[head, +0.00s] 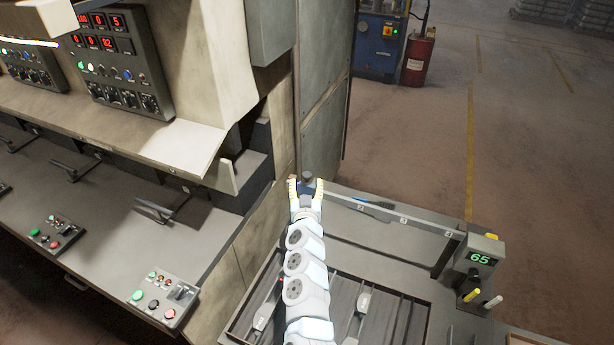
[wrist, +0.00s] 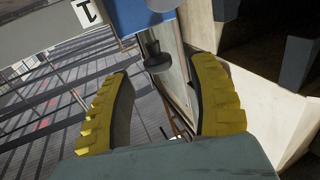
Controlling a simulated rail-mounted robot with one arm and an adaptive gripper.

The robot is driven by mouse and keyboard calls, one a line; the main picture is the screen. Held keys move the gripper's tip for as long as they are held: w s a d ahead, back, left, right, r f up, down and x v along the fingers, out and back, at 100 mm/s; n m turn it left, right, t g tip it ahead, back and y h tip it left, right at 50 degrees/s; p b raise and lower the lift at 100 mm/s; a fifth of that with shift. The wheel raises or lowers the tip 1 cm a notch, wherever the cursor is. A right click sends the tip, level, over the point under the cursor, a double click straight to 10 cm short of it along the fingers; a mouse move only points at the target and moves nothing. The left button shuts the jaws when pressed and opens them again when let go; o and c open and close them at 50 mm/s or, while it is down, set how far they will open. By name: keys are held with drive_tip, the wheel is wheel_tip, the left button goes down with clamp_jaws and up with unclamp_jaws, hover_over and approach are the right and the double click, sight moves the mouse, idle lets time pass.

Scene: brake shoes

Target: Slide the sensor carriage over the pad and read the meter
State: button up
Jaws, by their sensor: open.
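The blue sensor carriage (wrist: 143,14) sits on the grey rail by the label 1 in the wrist view. Its dark round knob (wrist: 158,58) hangs toward my gripper. My gripper (wrist: 163,75) is open, with yellow ribbed fingers on either side of the knob's line; I see no finger touching it. In the head view my gripper (head: 306,187) is at the rail's left end, around the carriage's dark top (head: 307,177). The rail (head: 385,213) runs right past labels 2, 3 and 4. The meter (head: 481,258) at its right end shows green 65.
A recessed tray (head: 425,318) below the rail holds pale metal pieces (head: 358,312). A yellow marker (head: 472,295) and a white one (head: 492,302) stand by the meter. A tall grey panel (head: 323,90) rises behind my gripper. A machine control bench (head: 110,215) fills the left.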

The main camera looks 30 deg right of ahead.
sight(306, 179)
drive_tip(key=shift+w+d+r, duration=0.15)
drive_tip(key=shift+w+d, duration=0.3)
drive_tip(key=shift+w, duration=0.3)
drive_tip(key=shift+b+x, duration=0.6)
drive_tip(key=shift+x, duration=0.25)
drive_tip(key=shift+w+d, duration=0.25)
clamp_jaws()
